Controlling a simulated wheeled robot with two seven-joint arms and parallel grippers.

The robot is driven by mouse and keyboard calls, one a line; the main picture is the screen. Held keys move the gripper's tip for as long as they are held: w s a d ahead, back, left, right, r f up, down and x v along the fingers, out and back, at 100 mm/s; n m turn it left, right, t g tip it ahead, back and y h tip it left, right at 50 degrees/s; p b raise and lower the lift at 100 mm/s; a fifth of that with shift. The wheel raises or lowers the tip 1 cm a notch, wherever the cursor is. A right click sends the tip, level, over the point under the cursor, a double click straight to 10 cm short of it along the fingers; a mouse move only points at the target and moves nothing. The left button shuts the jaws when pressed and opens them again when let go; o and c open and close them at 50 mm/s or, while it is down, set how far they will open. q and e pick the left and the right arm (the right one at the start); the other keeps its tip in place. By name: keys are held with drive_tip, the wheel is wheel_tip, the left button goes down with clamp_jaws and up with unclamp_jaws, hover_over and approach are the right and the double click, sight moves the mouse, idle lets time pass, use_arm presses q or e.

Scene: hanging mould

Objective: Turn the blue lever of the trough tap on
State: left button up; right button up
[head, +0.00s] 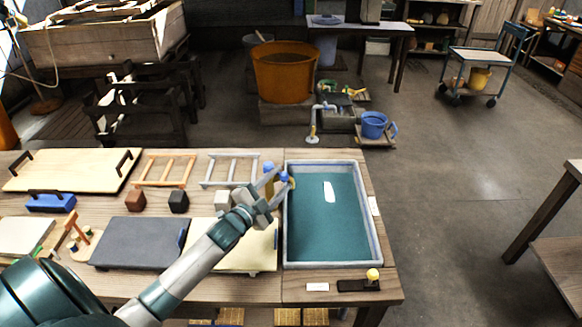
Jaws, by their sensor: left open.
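The trough (375,215) is a grey-rimmed basin of teal water on the right of the bench. At its far left corner, small blue parts (268,167) appear beside my gripper, with a bit of brass at the rim; they look like the tap and its blue lever. My left gripper (283,180) reaches up from the lower left, its fingers apart around or just in front of these parts. The fingers hide much of the tap, so I cannot tell the lever's angle or whether they touch it. My right gripper is not in view.
On the bench left of the trough lie a ladder-like frame (230,169), a grey slab (139,242) and small dark blocks (179,200). Beyond the bench stand an orange tub (286,76) and a blue bucket (374,124).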

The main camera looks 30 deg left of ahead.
use_arm(q)
drive_tip(key=w+p, duration=0.1)
drive_tip(key=w, duration=0.5)
drive_tip(key=shift+w+d, duration=0.15)
drive_tip(key=shift+w, duration=0.2)
drive_tip(key=shift+c, duration=0.3)
clamp_jaws()
